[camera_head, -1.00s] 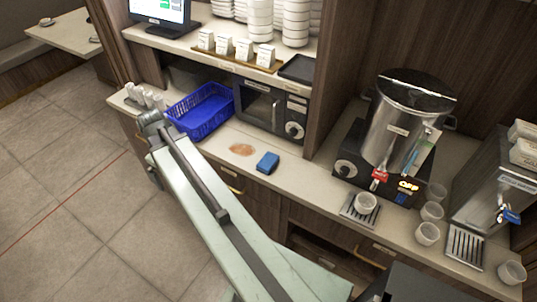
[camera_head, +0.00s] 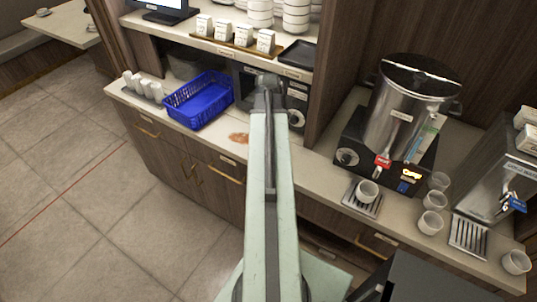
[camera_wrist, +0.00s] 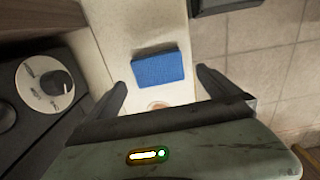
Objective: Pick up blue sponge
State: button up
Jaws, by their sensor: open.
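The blue sponge (camera_wrist: 158,69) lies flat on the pale counter (camera_wrist: 115,25) in the wrist view. My gripper (camera_wrist: 160,78) is open, with one finger on each side of the sponge in the picture and nothing held. The sponge appears just beyond the fingertips; whether they touch it I cannot tell.
A brown stain (camera_head: 238,137) lies on the counter beside my arm. A blue basket (camera_head: 198,100) stands to its left, and a microwave (camera_head: 298,105) stands behind. A steel urn (camera_head: 405,110) and several cups are at the right.

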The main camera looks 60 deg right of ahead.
notch_tip(320, 180, down, 6)
jog(key=b, duration=0.5)
jog(key=shift+w+d+r, duration=0.1)
jog(key=shift+d+r, duration=0.05)
jog(key=shift+r, duration=0.3)
jog(key=c, duration=1.2)
